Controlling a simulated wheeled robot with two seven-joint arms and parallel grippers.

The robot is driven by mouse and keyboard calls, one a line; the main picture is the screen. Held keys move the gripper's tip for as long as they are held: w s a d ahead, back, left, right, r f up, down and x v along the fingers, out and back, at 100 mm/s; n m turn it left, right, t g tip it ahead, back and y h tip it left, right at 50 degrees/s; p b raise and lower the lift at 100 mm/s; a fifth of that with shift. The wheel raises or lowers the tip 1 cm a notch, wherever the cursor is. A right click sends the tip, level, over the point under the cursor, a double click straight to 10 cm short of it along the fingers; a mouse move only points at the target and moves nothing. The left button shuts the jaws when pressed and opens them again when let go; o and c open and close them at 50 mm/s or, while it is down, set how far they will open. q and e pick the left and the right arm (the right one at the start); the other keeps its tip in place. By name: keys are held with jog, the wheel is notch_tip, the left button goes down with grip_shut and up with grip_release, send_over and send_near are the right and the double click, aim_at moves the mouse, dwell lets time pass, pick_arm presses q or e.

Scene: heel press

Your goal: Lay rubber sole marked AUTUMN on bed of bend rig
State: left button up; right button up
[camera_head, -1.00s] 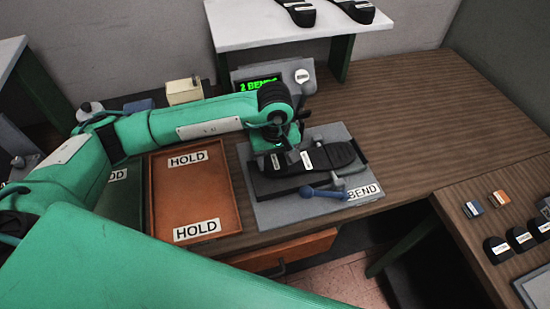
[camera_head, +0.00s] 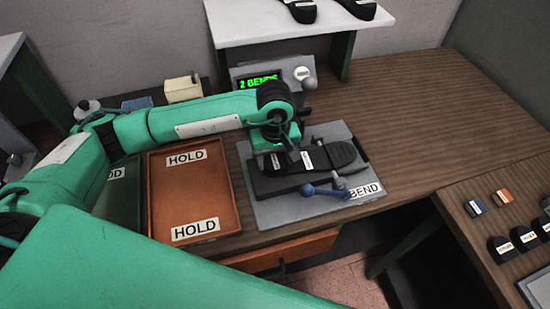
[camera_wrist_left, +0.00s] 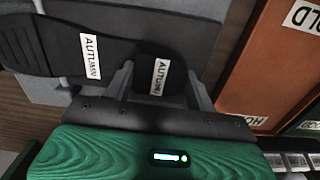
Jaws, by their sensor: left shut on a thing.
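The black rubber sole (camera_head: 342,153) lies lengthwise along the dark bed of the bend rig (camera_head: 272,186), with its broad end to the right. In the left wrist view the sole (camera_wrist_left: 25,45) shows two white labels reading AUTUMN. My left gripper (camera_head: 290,155) points down at the sole's left end. In the left wrist view its fingers (camera_wrist_left: 160,88) are shut on that end, one on each side. The sole looks flat on or just over the bed; I cannot tell if it touches all along. My right gripper is not in view.
The rig's grey plate (camera_head: 290,212) carries a blue-handled lever (camera_head: 325,191) in front of the bed. An orange HOLD tray (camera_head: 192,200) stands left, empty. A display (camera_head: 258,82) behind reads 2 BENDS. A white shelf (camera_head: 265,27) holds soles. Table on the right of the rig is clear.

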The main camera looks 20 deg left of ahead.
pick_arm(q)
jog(key=shift+f+b, duration=0.2)
jog(key=shift+b, duration=0.15)
dwell(0.4)
jog(key=o, duration=1.1)
jog(key=shift+o, duration=0.7)
jog(key=o, duration=0.3)
jog(key=shift+r, duration=0.1)
